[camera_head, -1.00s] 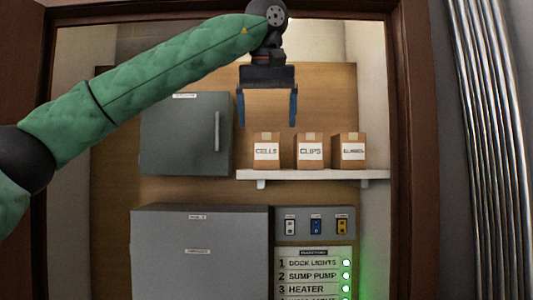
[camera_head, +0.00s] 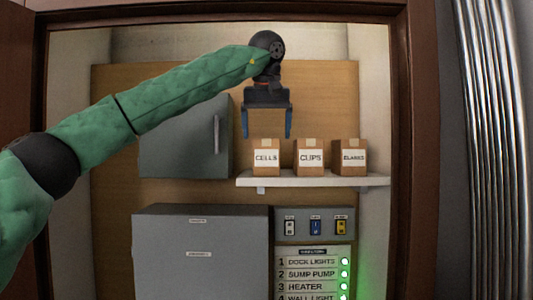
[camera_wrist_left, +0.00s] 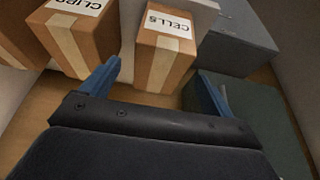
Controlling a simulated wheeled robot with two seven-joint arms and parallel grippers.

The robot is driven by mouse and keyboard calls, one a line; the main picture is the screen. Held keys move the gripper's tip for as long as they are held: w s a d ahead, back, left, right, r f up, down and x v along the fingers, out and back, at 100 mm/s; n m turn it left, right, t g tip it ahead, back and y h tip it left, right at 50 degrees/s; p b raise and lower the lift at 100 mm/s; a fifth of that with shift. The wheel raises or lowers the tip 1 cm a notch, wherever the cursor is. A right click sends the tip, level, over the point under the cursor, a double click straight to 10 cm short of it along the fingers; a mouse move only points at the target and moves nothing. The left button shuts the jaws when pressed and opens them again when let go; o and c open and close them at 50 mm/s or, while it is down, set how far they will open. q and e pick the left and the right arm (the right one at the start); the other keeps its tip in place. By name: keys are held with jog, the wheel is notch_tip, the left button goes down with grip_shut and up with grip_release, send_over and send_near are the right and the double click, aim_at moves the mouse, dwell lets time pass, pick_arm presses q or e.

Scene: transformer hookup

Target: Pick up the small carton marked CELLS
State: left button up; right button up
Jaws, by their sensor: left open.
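The small carton marked CELLS (camera_head: 266,158) stands upright at the left end of the white shelf (camera_head: 300,181). It is brown with a white label and pale tape. My left gripper (camera_head: 267,136) is open and empty, its blue fingers pointing down just above and around the CELLS carton in the head view. In the left wrist view the CELLS carton (camera_wrist_left: 165,50) lies ahead, between the lines of the two spread fingers (camera_wrist_left: 160,85). I cannot see any contact. My right gripper is not in view.
The CLIPS carton (camera_head: 310,157) stands close to the right, then a third labelled carton (camera_head: 350,157). A grey wall cabinet (camera_head: 180,140) is left of the shelf. Below are a larger grey box (camera_head: 200,255) and a switch panel (camera_head: 314,226). A brown door frame (camera_head: 399,150) surrounds the recess.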

aim_at(266, 145)
pick_arm(q)
jog(key=shift+w+f+p, duration=0.15)
jog(key=shift+f+p, duration=0.15)
jog(key=shift+f, duration=0.05)
jog(key=p+x, duration=0.2)
jog(key=x, duration=0.2)
jog(key=shift+w+a, duration=0.1)
jog(key=shift+f, duration=0.2)
jog(key=shift+r, duration=0.1)
jog(key=c, duration=1.1)
